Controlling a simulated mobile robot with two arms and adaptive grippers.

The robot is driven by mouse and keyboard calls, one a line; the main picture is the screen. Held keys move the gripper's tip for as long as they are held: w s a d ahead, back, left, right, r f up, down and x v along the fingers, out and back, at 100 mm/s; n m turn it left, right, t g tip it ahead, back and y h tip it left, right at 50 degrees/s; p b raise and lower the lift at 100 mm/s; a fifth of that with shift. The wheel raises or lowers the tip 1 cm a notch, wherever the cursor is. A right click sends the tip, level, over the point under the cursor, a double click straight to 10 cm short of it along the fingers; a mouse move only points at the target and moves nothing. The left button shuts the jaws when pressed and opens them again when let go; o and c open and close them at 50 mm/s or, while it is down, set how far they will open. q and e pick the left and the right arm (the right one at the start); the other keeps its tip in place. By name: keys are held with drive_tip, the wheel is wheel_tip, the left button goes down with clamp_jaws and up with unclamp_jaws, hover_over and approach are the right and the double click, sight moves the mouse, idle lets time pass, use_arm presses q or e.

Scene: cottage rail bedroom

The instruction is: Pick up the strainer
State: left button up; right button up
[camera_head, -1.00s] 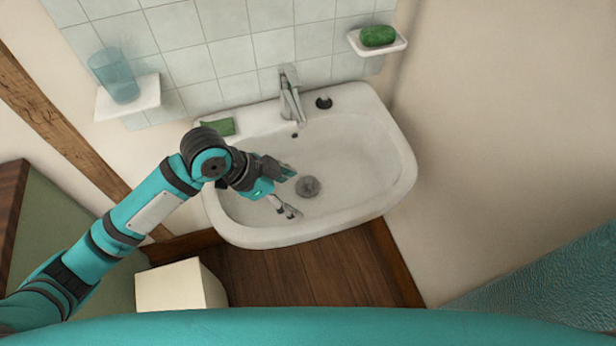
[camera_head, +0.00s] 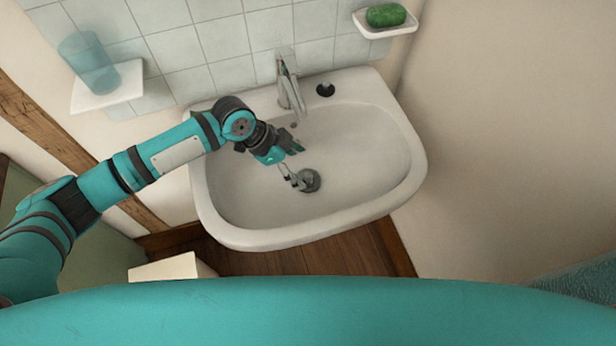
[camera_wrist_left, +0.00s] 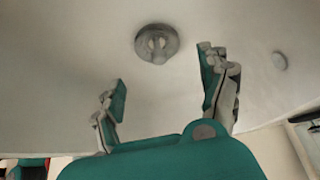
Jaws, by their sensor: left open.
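The strainer (camera_head: 310,181) is a small round grey metal piece at the bottom of the white sink basin (camera_head: 365,160). In the left wrist view the strainer (camera_wrist_left: 156,43) lies beyond the fingertips, between them sideways, with a small raised part at its middle. My left gripper (camera_head: 297,166) is inside the basin, open and empty. In the head view one finger overlaps the strainer's left edge; I cannot tell whether they touch. The left wrist view shows both fingers of the gripper (camera_wrist_left: 162,72) spread apart. My right gripper is not in view.
A metal tap (camera_head: 289,82) stands at the sink's back rim, close to my left wrist. A round black fitting (camera_head: 325,90) is beside it. A blue cup (camera_head: 90,64) stands on a shelf (camera_head: 108,90) at left; green soap (camera_head: 386,15) lies on a dish at upper right.

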sight(307, 175)
use_arm(q)
drive_tip(key=shift+p+x, duration=0.35)
drive_tip(key=shift+x, duration=2.85)
drive_tip(key=shift+a+f, duration=0.1)
drive_tip(key=shift+a, duration=0.05)
drive_tip(key=c, duration=0.9)
